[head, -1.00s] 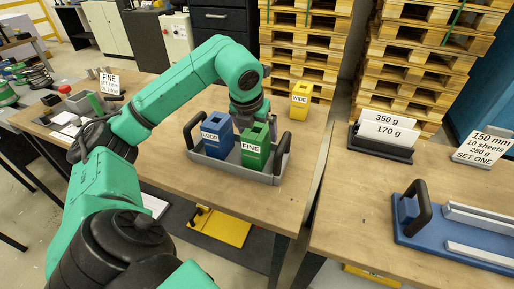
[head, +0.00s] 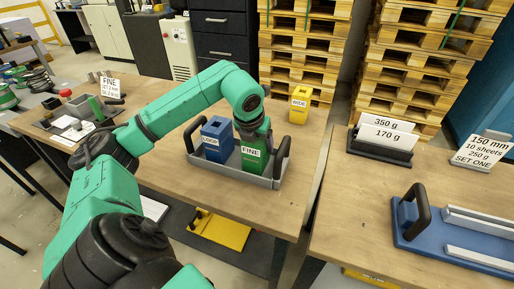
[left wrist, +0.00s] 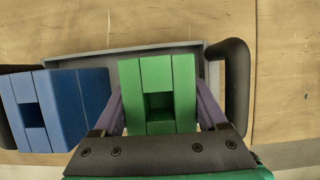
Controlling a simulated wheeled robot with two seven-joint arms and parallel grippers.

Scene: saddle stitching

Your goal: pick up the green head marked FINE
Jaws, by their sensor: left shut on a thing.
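The green head marked FINE (head: 254,161) stands upright at the right end of a grey tray (head: 232,172). It also shows from above in the left wrist view (left wrist: 158,92). My left gripper (head: 255,138) comes down on it from above, with one finger on each side. In the left wrist view the left gripper (left wrist: 158,112) is shut on the green head. The head is at the tray; I cannot tell whether it is clear of the tray floor. My right gripper does not show.
A blue head marked LOOP (head: 215,140) stands in the tray, left of the green one. The tray has black handles at both ends, the right one (head: 282,150) close by. A yellow head marked WIDE (head: 299,104) stands behind on the table.

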